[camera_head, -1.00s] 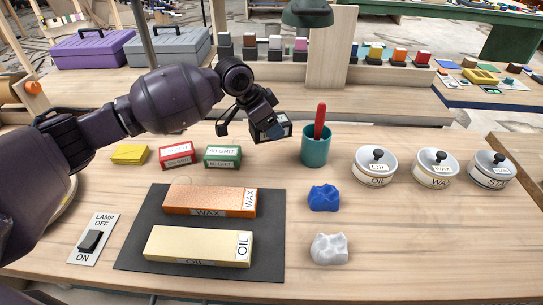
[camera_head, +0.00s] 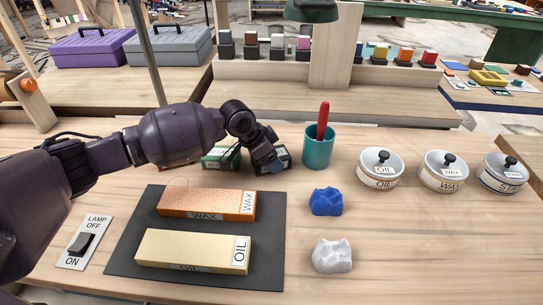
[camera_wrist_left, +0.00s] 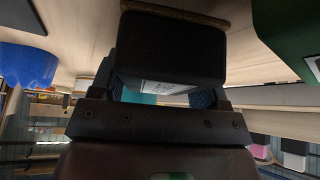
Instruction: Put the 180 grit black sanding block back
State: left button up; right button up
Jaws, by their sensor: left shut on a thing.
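My left gripper (camera_head: 268,161) is shut on the black sanding block (camera_head: 284,153), low over the table, right of the green sanding block (camera_head: 221,155) and left of the teal cup. In the left wrist view the black block (camera_wrist_left: 172,48) fills the space between the fingers, a brown layer along its upper edge; its label is only partly visible and unreadable. The green block (camera_wrist_left: 290,32) shows at the right there, apart from it. Whether the black block touches the table is unclear. My right gripper is not in view.
The teal cup (camera_head: 317,150) with a red handle stands close right of the gripper. Orange (camera_head: 207,201) and cream (camera_head: 192,249) stones lie on the dark mat (camera_head: 125,262) in front. Blue (camera_head: 326,201) and white (camera_head: 332,256) lumps and lidded tins (camera_head: 378,171) are to the right.

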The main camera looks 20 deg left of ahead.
pick_arm(q)
jog(key=shift+r, duration=0.1)
jog(key=o, duration=1)
jog(key=shift+c, duration=0.2)
jog(key=shift+a+r, duration=0.1)
jog(key=shift+r, duration=0.25)
jog(key=p+v, duration=0.3)
jog(key=v, duration=0.8)
jog(key=shift+s, duration=0.2)
jog(key=shift+r, duration=0.1)
